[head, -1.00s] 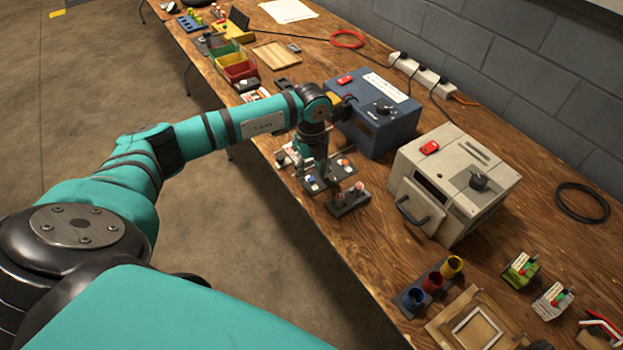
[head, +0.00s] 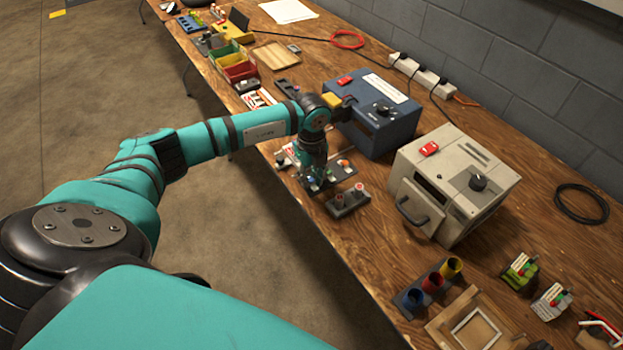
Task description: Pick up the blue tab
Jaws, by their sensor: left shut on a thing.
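My left gripper (head: 315,183) points down over a dark, low holder (head: 350,174) near the front edge of the bench. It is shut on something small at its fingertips. A speck of blue shows there, which fits the blue tab (head: 312,182), but the fingers cover most of it. Whether the tab is clear of the holder cannot be told. An orange-topped tab (head: 344,162) stands on the same holder, right of the gripper. My right gripper is not in view.
A blue box (head: 375,120) and a beige box with a handle (head: 455,185) stand behind and to the right. The bench's front edge is close to the gripper.

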